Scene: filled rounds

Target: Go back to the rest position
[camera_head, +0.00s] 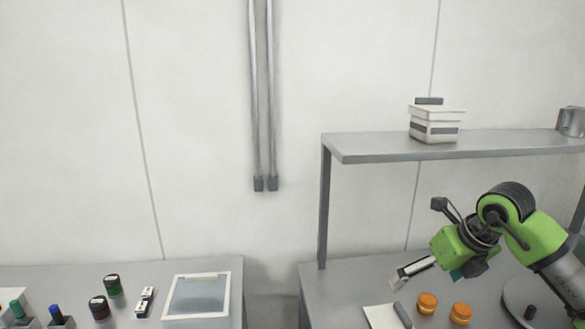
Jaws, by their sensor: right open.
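My right gripper (408,272) comes in from the right on its green and black arm. It is over the right-hand table (335,290), below the shelf, and points down to the left. It is open, and I see nothing held in it. Two orange round lidded things (427,303) stand on the table just below it. My left gripper does not show.
A grey shelf (375,148) spans above my right arm, with a white box (435,125) and a metal cup (571,121) on it. A left-hand table (60,275) holds a clear lidded box (198,275) and several small items. A gap separates the tables.

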